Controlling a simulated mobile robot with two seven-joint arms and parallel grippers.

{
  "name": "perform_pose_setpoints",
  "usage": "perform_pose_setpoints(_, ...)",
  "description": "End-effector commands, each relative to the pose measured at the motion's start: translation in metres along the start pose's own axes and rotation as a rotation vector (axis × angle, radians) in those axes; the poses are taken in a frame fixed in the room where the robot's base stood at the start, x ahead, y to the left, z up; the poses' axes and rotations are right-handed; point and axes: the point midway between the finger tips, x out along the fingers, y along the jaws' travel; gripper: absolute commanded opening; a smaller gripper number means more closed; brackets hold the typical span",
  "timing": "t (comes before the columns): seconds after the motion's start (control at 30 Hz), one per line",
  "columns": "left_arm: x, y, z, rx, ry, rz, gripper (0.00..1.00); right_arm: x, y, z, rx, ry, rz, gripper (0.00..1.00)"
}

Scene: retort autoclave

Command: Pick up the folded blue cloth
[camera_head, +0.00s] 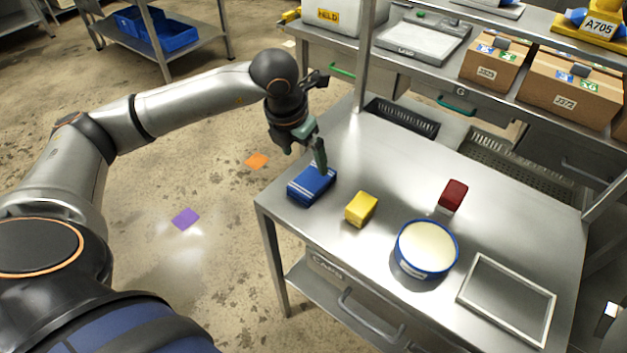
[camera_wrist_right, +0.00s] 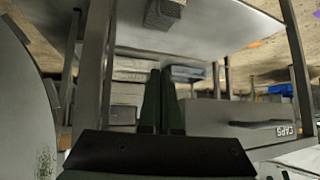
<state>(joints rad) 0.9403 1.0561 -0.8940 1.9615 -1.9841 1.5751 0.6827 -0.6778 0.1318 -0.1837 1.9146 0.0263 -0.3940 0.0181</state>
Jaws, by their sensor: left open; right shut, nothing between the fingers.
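The folded blue cloth (camera_head: 311,185), with pale stripes, lies flat near the left corner of the steel table. My left gripper (camera_head: 312,160) points down just above and behind the cloth, with its jaws open; one green finger hangs close to the cloth's back edge. Whether that finger touches the cloth cannot be told. My right gripper (camera_wrist_right: 163,95) shows in the right wrist view, its dark green fingers together and empty. The right wrist view looks under a table at shelves and a drawer marked CAPS.
On the steel table (camera_head: 400,300) stand a yellow block (camera_head: 361,209), a dark red block (camera_head: 453,196), a round blue-rimmed tub (camera_head: 427,249) and an empty metal frame (camera_head: 508,299). A shelf with cartons (camera_head: 495,62) runs along the back. A post rises behind the cloth.

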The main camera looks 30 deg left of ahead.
Motion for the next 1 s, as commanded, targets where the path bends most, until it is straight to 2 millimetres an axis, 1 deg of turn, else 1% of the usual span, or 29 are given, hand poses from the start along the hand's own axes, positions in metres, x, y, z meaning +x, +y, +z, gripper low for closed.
perform_pose_setpoints(0.03,0.011,-0.001,-0.001,-0.001,0.006,-0.003,1.0,-0.001,0.0,0.0,0.0,0.0,0.0,0.0)
perform_pose_setpoints(0.13,0.028,-0.001,-0.001,-0.001,0.005,-0.003,1.0,-0.001,0.0,-0.001,0.0,-0.001,0.0,0.0)
perform_pose_setpoints(0.2,0.036,-0.001,0.0,0.0,0.003,-0.004,1.0,-0.001,0.0,-0.001,0.0,-0.001,0.0,0.0)
perform_pose_setpoints(0.37,0.046,-0.001,0.0,0.001,0.002,-0.005,1.0,-0.002,0.0,-0.001,0.0,-0.001,0.0,0.0)
perform_pose_setpoints(0.43,0.054,0.0,0.0,0.001,0.003,-0.005,1.0,-0.003,0.0,-0.003,0.0,-0.001,0.0,0.0)
perform_pose_setpoints(0.6,0.08,0.002,0.001,0.001,0.003,-0.006,1.0,-0.005,-0.001,-0.005,0.001,-0.001,0.0,0.0)
perform_pose_setpoints(0.7,0.092,0.002,0.001,0.001,0.003,-0.006,1.0,-0.005,-0.001,-0.005,0.001,-0.001,0.0,0.0)
perform_pose_setpoints(0.8,0.096,0.002,0.001,0.003,0.001,-0.006,1.0,-0.005,-0.001,-0.005,0.001,-0.002,-0.001,0.0)
perform_pose_setpoints(1.0,0.096,0.002,0.001,0.002,0.0,-0.006,1.0,-0.005,-0.001,-0.005,0.001,-0.002,-0.001,0.0)
